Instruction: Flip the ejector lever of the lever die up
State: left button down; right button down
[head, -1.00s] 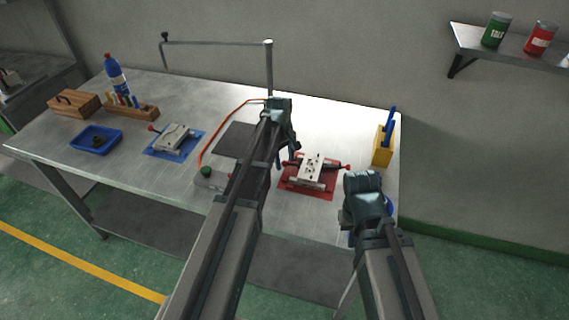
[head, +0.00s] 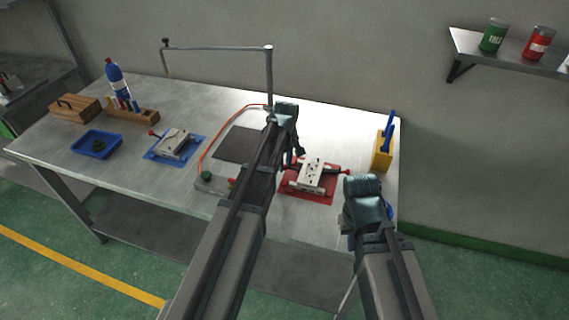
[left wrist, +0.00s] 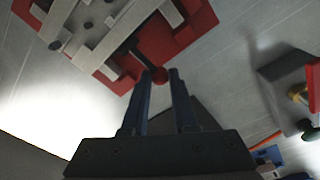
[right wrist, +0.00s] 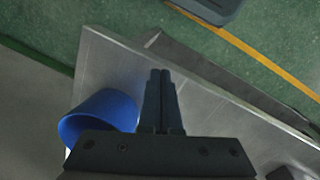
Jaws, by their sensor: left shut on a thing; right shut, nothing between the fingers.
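The lever die (head: 312,176) is a pale metal block with bars, lying on a red mat (head: 325,195) at the right part of the bench. It also shows at the top of the left wrist view (left wrist: 95,25). A dark lever rod with a red ball knob (left wrist: 160,76) sticks out from it. My left gripper (left wrist: 161,73) is shut on that knob at its fingertips. In the head view my left gripper (head: 298,152) is at the die's left side, where the knob is hidden. My right gripper (right wrist: 160,75) is shut and empty near the bench's front right edge.
A second die (head: 173,143) lies on a blue mat to the left. A blue tray (head: 82,150), a bottle (head: 117,80) and a yellow holder (head: 382,158) stand on the bench. A blue round container (right wrist: 98,112) is beside my right gripper.

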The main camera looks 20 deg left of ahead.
pick_arm(q)
jog(key=shift+d+r+y, duration=0.3)
jog(key=shift+r+y, duration=0.15)
jog(key=shift+y, duration=0.55)
pick_arm(e)
jog(key=shift+r, duration=0.15)
pick_arm(q)
jog(key=shift+d+r+y, duration=0.15)
jog(key=shift+r+y, duration=0.1)
jog(key=shift+y, duration=0.4)
jog(key=shift+d+r+y, duration=0.15)
jog(key=shift+r+y, duration=0.05)
jog(key=shift+y, duration=0.45)
pick_arm(e)
jog(key=shift+f, duration=0.3)
pick_arm(q)
jog(key=shift+r, duration=0.1)
jog(key=c, duration=0.7)
grip_release()
jog(key=p+v, duration=1.2)
jog(key=v, duration=0.1)
jog(key=shift+d+r, duration=0.25)
jog(key=shift+r, duration=0.1)
pick_arm(e)
notch_tip(320, 180, up, 12)
jog(key=shift+r, duration=0.2)
pick_arm(q)
jog(key=shift+s, duration=0.1)
